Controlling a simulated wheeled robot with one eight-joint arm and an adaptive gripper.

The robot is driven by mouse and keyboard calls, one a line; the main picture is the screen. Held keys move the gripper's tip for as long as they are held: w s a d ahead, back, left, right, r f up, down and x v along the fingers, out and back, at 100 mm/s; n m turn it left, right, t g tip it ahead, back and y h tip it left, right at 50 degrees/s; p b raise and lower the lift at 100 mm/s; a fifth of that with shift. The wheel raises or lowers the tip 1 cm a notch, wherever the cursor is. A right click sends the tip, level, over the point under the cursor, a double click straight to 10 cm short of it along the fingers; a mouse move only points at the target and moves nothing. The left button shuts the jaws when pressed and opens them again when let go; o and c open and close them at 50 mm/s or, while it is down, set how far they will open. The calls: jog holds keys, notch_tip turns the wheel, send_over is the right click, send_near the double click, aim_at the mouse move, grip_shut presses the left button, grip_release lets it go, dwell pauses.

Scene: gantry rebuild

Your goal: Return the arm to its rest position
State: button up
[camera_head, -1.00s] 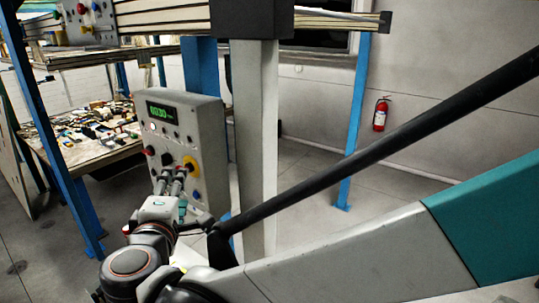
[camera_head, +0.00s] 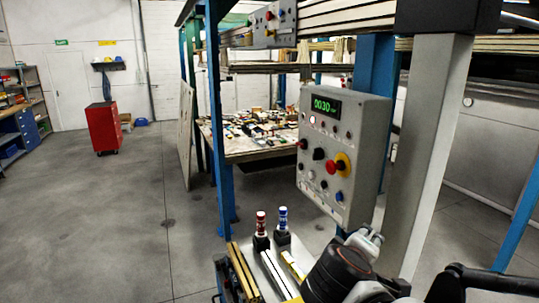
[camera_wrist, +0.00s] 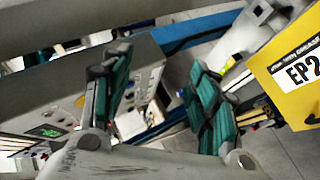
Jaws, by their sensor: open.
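My arm shows at the lower right of the head view, with its dark wrist joint (camera_head: 340,272) below the grey control panel (camera_head: 335,209). My gripper is mostly hidden there behind the wrist. In the wrist view my gripper (camera_wrist: 160,100) has its two teal-padded fingers spread apart, with nothing held between them. The control panel also shows in the wrist view (camera_wrist: 65,92), behind and to the left of the fingers, with its green display tilted. In the head view the display reads 0030, and a red knob on a yellow ring sits below it.
A yellow container marked EP2 (camera_wrist: 292,98) is close on the right in the wrist view. A grey post (camera_head: 430,150) and blue frame leg (camera_head: 221,130) flank the panel.

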jog(key=s+f+m+g+y+b, duration=0.1)
jog(key=s+f+b, duration=0.3)
jog(key=f, duration=0.4)
jog(key=s+f+m+g+y+b, duration=0.1)
jog(key=s+f+m+y+b, duration=0.2)
jog(key=f+b, duration=0.4)
jog(key=s+f+m+g+y+b, duration=0.1)
jog(key=s+f+m+y+b, duration=0.1)
jog(key=f+b, duration=0.4)
notch_tip(320, 180, down, 4)
jog(key=s+m, duration=0.1)
jog(key=s, duration=0.1)
jog(key=shift+s+r, duration=0.25)
jog(key=shift+s, duration=0.05)
